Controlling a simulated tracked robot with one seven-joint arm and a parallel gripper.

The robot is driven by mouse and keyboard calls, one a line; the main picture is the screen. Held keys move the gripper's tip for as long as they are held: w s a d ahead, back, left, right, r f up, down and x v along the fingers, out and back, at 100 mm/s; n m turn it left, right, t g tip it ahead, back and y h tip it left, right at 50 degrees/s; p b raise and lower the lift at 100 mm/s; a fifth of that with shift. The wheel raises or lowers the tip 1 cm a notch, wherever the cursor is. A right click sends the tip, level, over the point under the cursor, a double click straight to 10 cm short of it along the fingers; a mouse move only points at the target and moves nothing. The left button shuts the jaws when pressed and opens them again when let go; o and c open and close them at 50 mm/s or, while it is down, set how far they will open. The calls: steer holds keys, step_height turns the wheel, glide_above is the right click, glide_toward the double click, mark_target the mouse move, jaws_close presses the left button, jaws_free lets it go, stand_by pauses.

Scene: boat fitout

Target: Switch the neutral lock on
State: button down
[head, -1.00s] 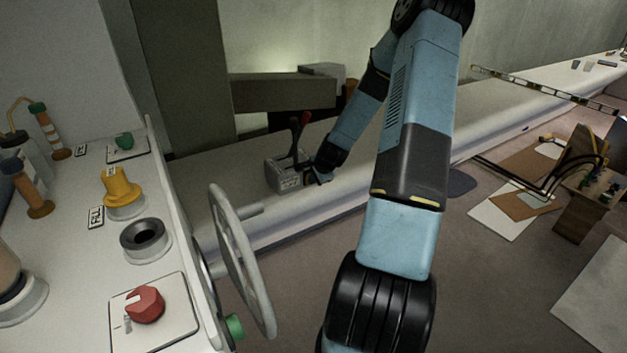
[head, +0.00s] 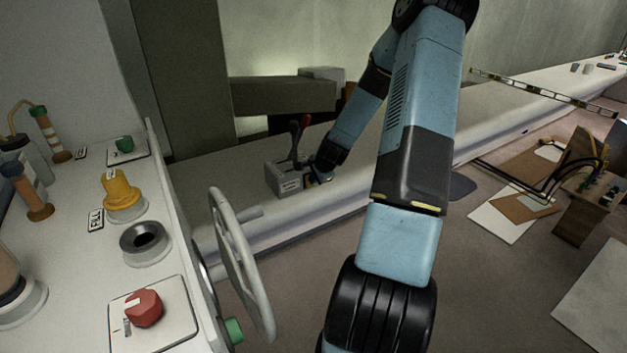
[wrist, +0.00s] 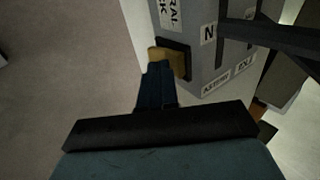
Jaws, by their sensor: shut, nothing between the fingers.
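A grey control box (head: 287,181) with a red-topped lever (head: 298,135) sits on the long white ledge in the head view. In the wrist view the box (wrist: 208,60) fills the upper right. Its labels show "N" and a cut-off "...RAL ...CK". An amber rocker switch (wrist: 179,62) in a dark frame is on the box's face beside that label. My gripper (wrist: 158,66) is shut and empty, its tips at the switch and covering part of it; I cannot tell whether they touch. In the head view my gripper (head: 317,181) is at the box's right side, mostly hidden by my wrist.
A white console (head: 75,250) with a red knob (head: 144,307), a yellow knob (head: 121,190) and a steering wheel (head: 238,260) stands at the left. The white ledge (head: 225,195) runs to the upper right. Dark lever parts (wrist: 270,35) cross the wrist view's upper right.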

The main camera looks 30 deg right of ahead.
steer(key=s+f+v, duration=0.1)
steer(key=v, duration=1.2)
steer(key=shift+s, duration=0.15)
steer(key=shift+d, duration=0.1)
steer(key=shift+s+f+t, duration=0.7)
steer(key=shift+s+f, duration=0.1)
steer(key=shift+f, duration=0.3)
steer(key=shift+s, duration=0.1)
